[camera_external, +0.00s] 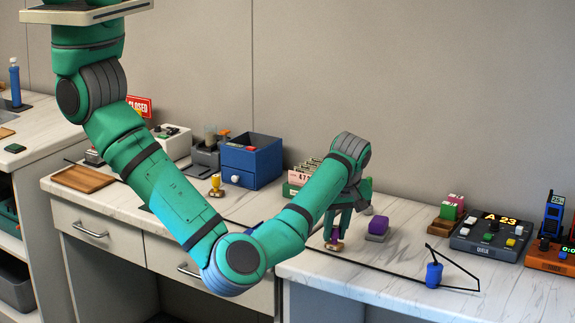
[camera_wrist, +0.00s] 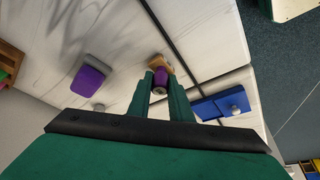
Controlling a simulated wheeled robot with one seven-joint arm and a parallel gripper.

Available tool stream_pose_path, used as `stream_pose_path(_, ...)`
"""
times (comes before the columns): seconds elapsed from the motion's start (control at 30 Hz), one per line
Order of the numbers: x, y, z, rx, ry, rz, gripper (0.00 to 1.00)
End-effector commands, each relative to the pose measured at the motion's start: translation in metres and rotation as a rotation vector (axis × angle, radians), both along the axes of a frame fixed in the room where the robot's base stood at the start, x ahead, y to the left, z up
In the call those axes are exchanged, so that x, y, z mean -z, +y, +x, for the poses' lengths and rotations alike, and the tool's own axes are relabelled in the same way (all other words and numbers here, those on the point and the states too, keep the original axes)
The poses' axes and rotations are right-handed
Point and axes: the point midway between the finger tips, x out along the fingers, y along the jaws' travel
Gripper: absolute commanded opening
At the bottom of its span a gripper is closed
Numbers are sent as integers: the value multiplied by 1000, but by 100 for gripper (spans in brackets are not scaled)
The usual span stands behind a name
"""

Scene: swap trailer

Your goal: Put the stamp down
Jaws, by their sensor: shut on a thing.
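My gripper (camera_external: 336,234) is over the right-hand counter, pointing down, with its fingers shut on the stamp (camera_external: 334,246). In the wrist view the stamp (camera_wrist: 161,84) shows a dark purple handle between the two fingertips (camera_wrist: 160,75) and a wooden base beyond them. The base is at or just above the counter top (camera_external: 400,247); I cannot tell whether it touches. The fingers hide much of the handle in the external view.
A purple-topped block (camera_external: 377,229) stands close right of my gripper. A card rack (camera_external: 300,176) and a blue drawer box (camera_external: 252,160) stand behind. Bare counter lies between block and post.

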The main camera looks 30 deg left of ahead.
Motion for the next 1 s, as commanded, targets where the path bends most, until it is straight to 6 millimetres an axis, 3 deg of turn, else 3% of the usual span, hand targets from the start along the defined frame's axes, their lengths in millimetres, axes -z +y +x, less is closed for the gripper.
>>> stream_pose_path(0.13,3,1,0,1,0,2,0)
stream_pose_path(0.17,3,0,0,0,0,1,26)
stream_pose_path(0.2,3,0,0,0,0,1,35)
stream_pose_path(0.23,3,0,0,0,0,1,37)
stream_pose_path(0.63,-4,-1,-1,0,-1,-1,37)
stream_pose_path(1.0,-66,-19,-19,0,-2,-1,37)
